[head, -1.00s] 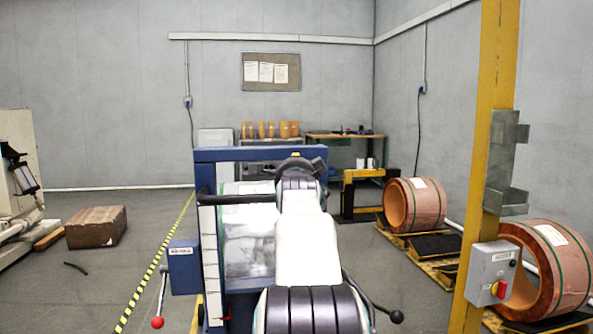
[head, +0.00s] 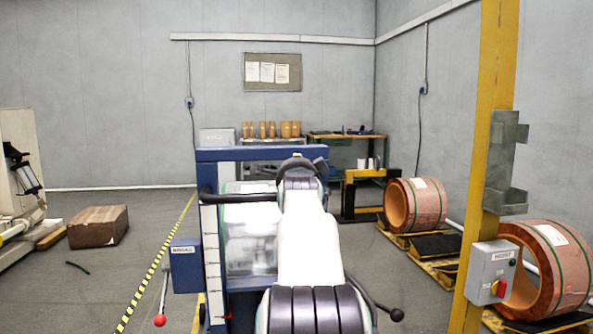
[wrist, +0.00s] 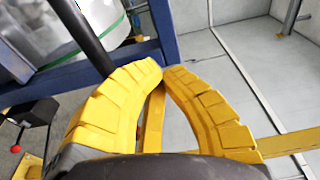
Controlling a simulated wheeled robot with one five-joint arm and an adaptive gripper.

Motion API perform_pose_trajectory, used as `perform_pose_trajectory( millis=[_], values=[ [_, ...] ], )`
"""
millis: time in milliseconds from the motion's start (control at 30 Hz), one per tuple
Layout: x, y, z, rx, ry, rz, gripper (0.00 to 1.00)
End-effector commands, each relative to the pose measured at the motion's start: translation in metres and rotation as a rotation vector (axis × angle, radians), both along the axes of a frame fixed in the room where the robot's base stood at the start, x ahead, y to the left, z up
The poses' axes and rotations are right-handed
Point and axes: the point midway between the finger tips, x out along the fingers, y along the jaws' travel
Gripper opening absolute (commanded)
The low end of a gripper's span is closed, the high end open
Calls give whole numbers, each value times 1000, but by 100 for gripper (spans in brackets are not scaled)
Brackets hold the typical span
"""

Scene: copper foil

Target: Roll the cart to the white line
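A blue-framed cart (head: 262,154) stands straight ahead in the head view, with a silvery wrapped roll (head: 250,240) in it. A black bar handle (head: 240,198) sticks out across its front; it also shows in the wrist view (wrist: 84,32). My gripper (wrist: 162,70) has two yellow fingers curved together, tips about touching. The handle runs behind the left finger; I see no handle in the gap between the fingers. My arm hides the gripper's contact in the head view. A thin white line (head: 120,188) runs along the floor at the back wall.
A yellow-black striped line (head: 150,275) runs along the floor left of the cart. A brown box (head: 97,227) lies further left. A yellow post (head: 490,150) and copper coils (head: 415,204) on pallets stand at the right. A blue box with a red-knobbed lever (head: 159,320) juts out at front left.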

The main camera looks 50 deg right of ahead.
Motion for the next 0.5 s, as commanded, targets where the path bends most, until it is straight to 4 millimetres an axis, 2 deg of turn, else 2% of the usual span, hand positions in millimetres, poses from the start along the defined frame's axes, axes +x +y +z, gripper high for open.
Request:
perform_pose_trajectory(
  millis=[100,367,500],
  values=[
    [0,0,0,0,0,0,1],
    [0,0,0,0,0,0,24],
    [0,0,0,0,0,0,25]
  ],
)
